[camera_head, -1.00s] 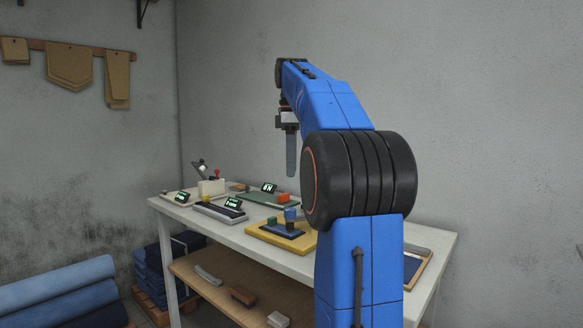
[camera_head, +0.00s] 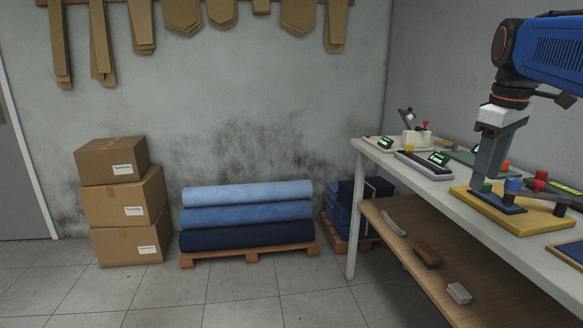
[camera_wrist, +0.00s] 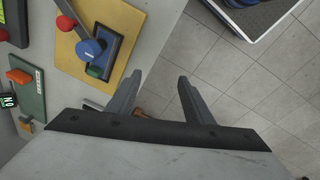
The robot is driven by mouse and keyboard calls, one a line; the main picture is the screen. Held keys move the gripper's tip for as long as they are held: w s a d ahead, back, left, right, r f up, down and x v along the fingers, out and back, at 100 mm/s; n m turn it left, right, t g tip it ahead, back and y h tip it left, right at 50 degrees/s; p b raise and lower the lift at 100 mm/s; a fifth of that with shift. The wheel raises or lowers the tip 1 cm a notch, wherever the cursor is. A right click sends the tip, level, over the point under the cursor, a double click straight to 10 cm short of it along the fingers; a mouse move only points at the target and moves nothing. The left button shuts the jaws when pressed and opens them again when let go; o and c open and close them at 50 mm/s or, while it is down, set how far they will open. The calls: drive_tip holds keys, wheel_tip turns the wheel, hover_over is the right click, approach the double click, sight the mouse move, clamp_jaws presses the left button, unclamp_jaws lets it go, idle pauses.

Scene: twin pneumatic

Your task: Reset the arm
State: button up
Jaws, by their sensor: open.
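My gripper (camera_head: 484,174) hangs from my blue arm at the right of the head view, pointing down. In the wrist view its two grey fingers (camera_wrist: 158,77) stand well apart with nothing held between them. The yellow board (camera_wrist: 125,20) lies to the left of the fingers in that view. It carries a dark blue plate, a blue knob (camera_wrist: 88,48), a green block (camera_wrist: 94,71) and a red-ended lever (camera_wrist: 66,22). In the head view the fingers overlap the yellow board (camera_head: 545,222); their height above it is hard to judge.
The white table (camera_head: 448,190) holds several devices with lit displays (camera_head: 438,158). A wooden shelf (camera_head: 445,265) below carries small items. Stacked boxes (camera_head: 128,207) and fabric rolls on a pallet (camera_head: 247,216) stand by the back wall. The tiled floor (camera_head: 235,295) is clear in front.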

drive_tip(key=s+a+f+m+t, duration=0.1)
drive_tip(key=s+a+f, duration=0.3)
drive_tip(key=f, duration=0.5)
drive_tip(key=s+a+f+m+t, duration=0.1)
drive_tip(key=s+a+f+m, duration=0.1)
drive_tip(key=s+a+f, duration=0.3)
drive_tip(key=s+a+f+m+t, duration=0.1)
drive_tip(key=s+a+f+m, duration=0.1)
drive_tip(key=s+a+f, duration=0.3)
drive_tip(key=s+f, duration=0.3)
drive_tip(key=f, duration=0.4)
drive_tip(key=shift+a+f+m+y, duration=0.2)
drive_tip(key=shift+f+m+y, duration=0.1)
drive_tip(key=shift+s, duration=0.1)
idle(0.4)
